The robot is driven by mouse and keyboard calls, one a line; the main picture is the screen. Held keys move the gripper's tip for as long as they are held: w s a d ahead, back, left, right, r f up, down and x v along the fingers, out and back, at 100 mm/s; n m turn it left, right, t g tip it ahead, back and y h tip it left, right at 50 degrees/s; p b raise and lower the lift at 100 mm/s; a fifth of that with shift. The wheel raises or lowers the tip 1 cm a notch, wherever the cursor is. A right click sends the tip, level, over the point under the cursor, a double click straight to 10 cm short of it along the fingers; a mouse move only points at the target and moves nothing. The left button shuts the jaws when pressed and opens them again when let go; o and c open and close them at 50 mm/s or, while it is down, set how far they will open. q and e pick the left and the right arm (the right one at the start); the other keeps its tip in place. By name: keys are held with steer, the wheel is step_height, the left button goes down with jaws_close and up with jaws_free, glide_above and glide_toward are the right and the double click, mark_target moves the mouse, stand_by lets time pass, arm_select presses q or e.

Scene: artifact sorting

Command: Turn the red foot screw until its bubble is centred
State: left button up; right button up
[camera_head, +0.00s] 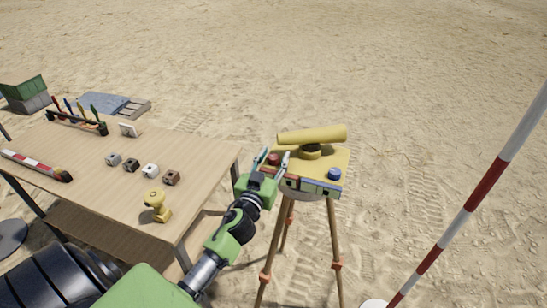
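The survey level has a yellow tube (325,134) on a yellow plate (337,158), standing on a tripod (335,245). The red foot screw (274,159) is at the plate's left corner, and a blue foot screw (334,173) is at the right front corner. Red and blue vial strips (312,186) run along the front edge; the bubbles are too small to make out. My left gripper (275,154) has one finger on each side of the red screw, with the fingers spread; I see no clear contact. My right gripper is out of view.
A wooden table (105,188) stands to the left with small cubes (150,170), a yellow instrument (156,206), a tool rack (77,122) and a striped rod (35,165). A red-and-white pole (487,182) leans at right. Sand behind is open.

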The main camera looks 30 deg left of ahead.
arm_select(q)
steer(key=c, duration=0.8)
steer(key=shift+c, duration=0.2)
steer(key=shift+m+h, duration=0.3)
steer(key=shift+a+r+m+h+p, duration=0.1)
steer(key=shift+m+h+p, duration=0.4)
steer(key=shift+h, duration=0.2)
steer(key=m+h, duration=0.1)
steer(key=h, duration=0.1)
steer(key=shift+t+h+p, duration=0.3)
steer(key=m+h, duration=0.2)
steer(key=shift+a+h, duration=0.15)
steer(key=shift+h, duration=0.25)
steer(key=m+h, duration=0.1)
steer(key=m+h+b, duration=0.1)
steer(key=shift+f+g+h, duration=0.25)
steer(key=shift+g+h, duration=0.15)
steer(key=m+g+h+b, duration=0.3)
steer(key=m+h+b, duration=0.1)
steer(key=b, duration=0.3)
steer(key=m+g+h+b, duration=0.4)
steer(key=h+b, duration=0.1)
steer(key=b, duration=0.3)
steer(key=shift+g+h, duration=0.3)
steer(key=shift+r+m+g+h+b, duration=0.1)
steer(key=shift+m+g+h+b, duration=0.55)
steer(key=shift+g+b, duration=0.5)
